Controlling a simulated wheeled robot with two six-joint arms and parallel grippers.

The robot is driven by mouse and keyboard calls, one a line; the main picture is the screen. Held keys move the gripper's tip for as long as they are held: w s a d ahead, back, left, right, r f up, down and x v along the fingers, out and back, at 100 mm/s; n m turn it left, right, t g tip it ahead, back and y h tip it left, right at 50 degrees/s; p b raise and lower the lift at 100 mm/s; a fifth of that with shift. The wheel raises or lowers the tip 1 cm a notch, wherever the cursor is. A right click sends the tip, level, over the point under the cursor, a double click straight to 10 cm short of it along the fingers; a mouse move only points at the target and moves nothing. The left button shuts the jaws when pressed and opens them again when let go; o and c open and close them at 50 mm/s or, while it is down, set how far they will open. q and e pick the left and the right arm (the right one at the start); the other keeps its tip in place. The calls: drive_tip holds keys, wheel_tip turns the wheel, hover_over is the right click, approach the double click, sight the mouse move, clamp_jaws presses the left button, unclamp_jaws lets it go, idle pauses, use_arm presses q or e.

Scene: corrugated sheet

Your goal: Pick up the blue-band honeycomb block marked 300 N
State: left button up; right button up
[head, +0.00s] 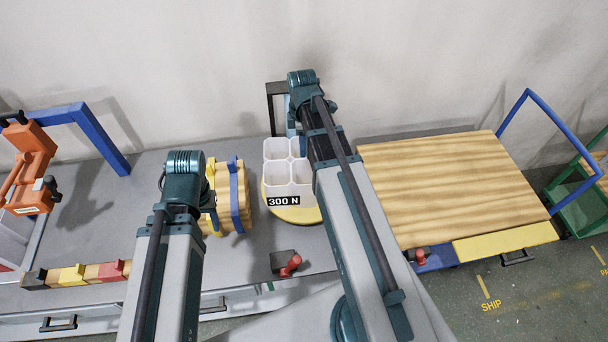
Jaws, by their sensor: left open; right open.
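A tan block with a blue band (238,196) stands on the grey bench, left of centre. Beside it on its left is a yellow-banded one (212,190), partly hidden behind my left arm. I cannot read a mark on the blue-banded block. The holder stands on a round yellow disc (296,214). My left arm rises left of the blocks, and my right arm rises along the holder's right side. I cannot see either gripper's fingers.
An orange device (31,166) and a blue frame (96,137) are at left. A row of coloured blocks (77,273) lies along the front left. A small red-handled fixture (287,264) is near the front edge. A wooden-topped cart (449,190) stands at right.

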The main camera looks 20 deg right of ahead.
sight(304, 166)
wheel_tip(304, 166, down, 7)
drive_tip(key=b, duration=0.5)
drive_tip(key=shift+r+b, duration=0.2)
drive_tip(key=shift+b, duration=0.1)
drive_tip(key=f+b, duration=0.5)
drive_tip(key=shift+w+d+f, duration=0.15)
drive_tip(key=shift+d, duration=0.15)
clamp_jaws()
idle(0.8)
